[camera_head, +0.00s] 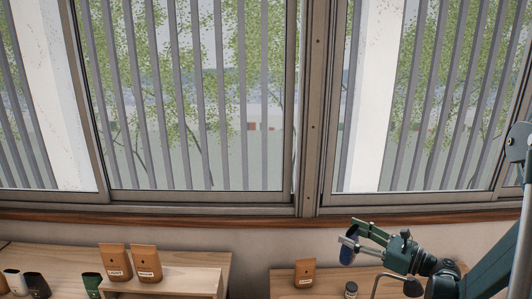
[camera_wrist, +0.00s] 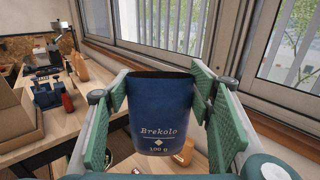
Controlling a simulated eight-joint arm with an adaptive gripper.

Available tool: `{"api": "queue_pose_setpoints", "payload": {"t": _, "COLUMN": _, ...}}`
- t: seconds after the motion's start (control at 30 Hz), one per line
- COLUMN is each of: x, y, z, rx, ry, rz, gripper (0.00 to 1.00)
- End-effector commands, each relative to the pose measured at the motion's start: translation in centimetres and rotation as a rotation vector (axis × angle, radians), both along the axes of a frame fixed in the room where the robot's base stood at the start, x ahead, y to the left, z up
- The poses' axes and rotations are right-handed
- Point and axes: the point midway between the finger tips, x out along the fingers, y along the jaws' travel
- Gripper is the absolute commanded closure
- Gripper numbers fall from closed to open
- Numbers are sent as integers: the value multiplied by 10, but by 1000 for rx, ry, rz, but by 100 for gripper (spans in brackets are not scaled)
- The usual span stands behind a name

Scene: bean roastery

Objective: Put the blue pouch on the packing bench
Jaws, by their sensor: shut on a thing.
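The blue pouch (camera_wrist: 160,108), marked "Brekolo 100 g", is upright between the two green finger pads of my gripper (camera_wrist: 158,88) in the wrist view. In the head view the dark blue pouch (camera_head: 348,252) shows small between the fingers of my gripper (camera_head: 358,238). My gripper is shut on it and holds it above a wooden bench (camera_head: 282,282) at the lower right. Another wooden bench (camera_head: 205,258) stands at the lower left. No label shows which one is the packing bench. The pouch hides part of the surface below it.
An orange pouch (camera_head: 305,273) and a small dark-lidded jar (camera_head: 351,290) stand on the right bench. Orange, black, white and green pouches stand at the left bench. Windows (camera_head: 190,100) rise behind. A machine (camera_wrist: 48,88) and cardboard box (camera_wrist: 14,112) show in the wrist view.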

Motion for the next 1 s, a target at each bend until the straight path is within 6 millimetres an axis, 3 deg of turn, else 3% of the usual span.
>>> {"api": "queue_pose_setpoints", "payload": {"t": 0.17, "x": 0, "y": 48, "z": -8, "rx": 0, "ry": 0, "rz": 37, "gripper": 54}}
{"api": "queue_pose_setpoints", "payload": {"t": 0.33, "x": 6, "y": 77, "z": -39, "rx": 0, "ry": 0, "rz": 23, "gripper": 54}}
{"api": "queue_pose_setpoints", "payload": {"t": 0.57, "x": 18, "y": 91, "z": -72, "rx": 0, "ry": 0, "rz": -33, "gripper": 54}}
{"api": "queue_pose_setpoints", "payload": {"t": 1.0, "x": 43, "y": 96, "z": -130, "rx": -1, "ry": 1, "rz": -171, "gripper": 54}}
